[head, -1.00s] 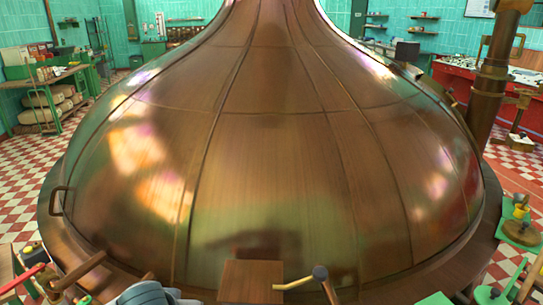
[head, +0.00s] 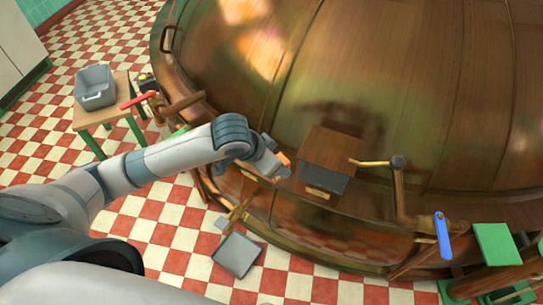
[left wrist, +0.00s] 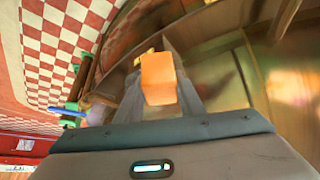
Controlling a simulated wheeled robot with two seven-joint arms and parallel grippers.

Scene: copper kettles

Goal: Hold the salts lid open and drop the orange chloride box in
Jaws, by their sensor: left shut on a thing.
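The orange chloride box (left wrist: 158,78) is between the fingers of my left gripper (head: 279,170) in the left wrist view. A small part of the orange box also shows at the gripper tip in the head view (head: 285,158). The gripper is shut on it, just left of the copper hatch (head: 336,147) at the kettle's front edge. The hatch has a dark front part (head: 324,179) with a yellowish strip below it. I cannot tell whether its lid is open, and no gripper is seen holding it. My right gripper is not in view.
The big copper kettle (head: 400,90) fills the upper middle and right. A brass handle (head: 370,162) on a post stands right of the hatch. A blue lever (head: 442,236) is at lower right. A grey bin (head: 95,92) sits on a table at left. A grey tray (head: 236,255) lies low in front.

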